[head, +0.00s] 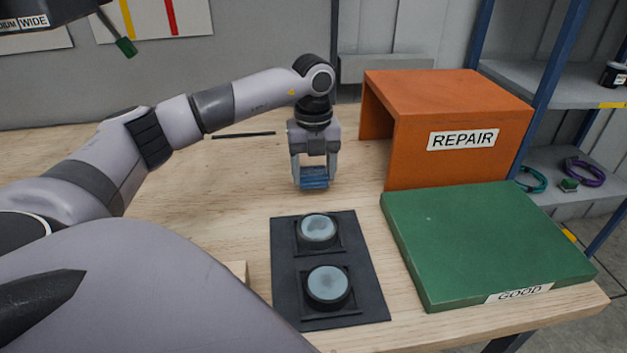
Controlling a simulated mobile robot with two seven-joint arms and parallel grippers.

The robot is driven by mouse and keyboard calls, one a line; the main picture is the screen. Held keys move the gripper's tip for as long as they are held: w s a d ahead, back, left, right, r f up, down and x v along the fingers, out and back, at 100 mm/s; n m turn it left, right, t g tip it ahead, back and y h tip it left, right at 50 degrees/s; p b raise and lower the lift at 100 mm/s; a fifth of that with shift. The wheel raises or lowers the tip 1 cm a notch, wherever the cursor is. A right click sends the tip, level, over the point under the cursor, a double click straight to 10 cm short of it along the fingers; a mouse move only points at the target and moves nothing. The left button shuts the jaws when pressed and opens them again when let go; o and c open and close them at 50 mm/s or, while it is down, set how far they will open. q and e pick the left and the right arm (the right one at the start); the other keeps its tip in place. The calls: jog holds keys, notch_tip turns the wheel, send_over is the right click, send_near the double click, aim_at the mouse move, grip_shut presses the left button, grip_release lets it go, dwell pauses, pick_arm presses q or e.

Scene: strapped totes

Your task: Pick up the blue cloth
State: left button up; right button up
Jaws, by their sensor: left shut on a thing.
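The blue cloth (314,183) is a small folded blue piece between the fingertips of my left gripper (314,176). The gripper points down and is shut on the cloth, low over the wooden table behind the black mat. I cannot tell whether the cloth still touches the table. My right gripper is not in view.
A black mat (287,267) with two round light-blue-topped pieces (318,229) lies in front. At right stand an orange box marked REPAIR (440,100) and a green slab marked GOOD (480,240). A dark rod (243,135) lies behind.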

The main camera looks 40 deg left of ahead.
aim_at(314, 171)
pick_arm(q)
notch_tip(314, 171, up, 11)
jog(key=shift+f, duration=0.1)
jog(key=shift+c, duration=0.6)
notch_tip(314, 171, up, 6)
jog(key=shift+f+p, duration=0.1)
jog(key=shift+p, duration=1.05)
jog(key=shift+c, duration=0.4)
